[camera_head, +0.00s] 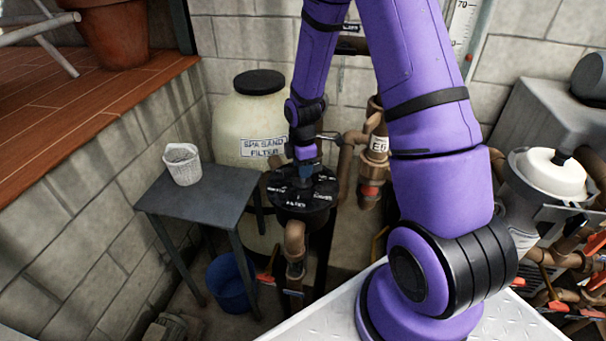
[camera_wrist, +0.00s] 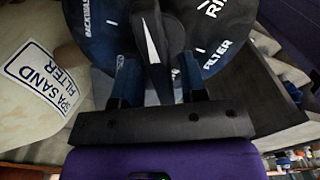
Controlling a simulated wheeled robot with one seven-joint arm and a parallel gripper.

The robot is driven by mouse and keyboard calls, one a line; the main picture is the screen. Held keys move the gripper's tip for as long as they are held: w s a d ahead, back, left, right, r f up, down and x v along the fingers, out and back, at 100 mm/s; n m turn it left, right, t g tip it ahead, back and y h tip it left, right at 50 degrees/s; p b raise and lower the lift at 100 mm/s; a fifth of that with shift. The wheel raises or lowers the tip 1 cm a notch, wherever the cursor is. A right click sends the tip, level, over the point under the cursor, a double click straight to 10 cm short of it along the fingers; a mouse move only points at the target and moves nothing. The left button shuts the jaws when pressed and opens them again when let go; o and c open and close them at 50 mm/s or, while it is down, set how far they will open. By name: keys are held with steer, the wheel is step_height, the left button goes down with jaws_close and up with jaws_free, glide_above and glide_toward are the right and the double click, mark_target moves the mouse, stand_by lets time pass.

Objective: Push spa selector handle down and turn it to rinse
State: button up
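The spa selector valve (camera_head: 300,198) has a round black top with white lettering and stands in front of the spa sand filter. In the wrist view its dial plate (camera_wrist: 96,32) shows BACKWASH at upper left, the start of RIN at upper right and FILTER at right. The black selector handle (camera_wrist: 152,48), with a white pointer mark, runs up the middle. My gripper (camera_head: 306,172) is down at the valve top. In the wrist view the two fingers of my gripper (camera_wrist: 158,78) straddle the handle; whether they press on it I cannot tell. The handle is mostly hidden in the head view.
A cream spa sand filter tank (camera_head: 243,125) stands behind the valve. A grey table (camera_head: 215,200) with a white basket (camera_head: 182,164) is at left, and a blue bucket (camera_head: 232,284) is below it. Brown pipes (camera_head: 378,160) rise at right of the valve.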

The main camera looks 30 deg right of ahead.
steer(key=shift+o, duration=0.7)
steer(key=shift+r, duration=3.55)
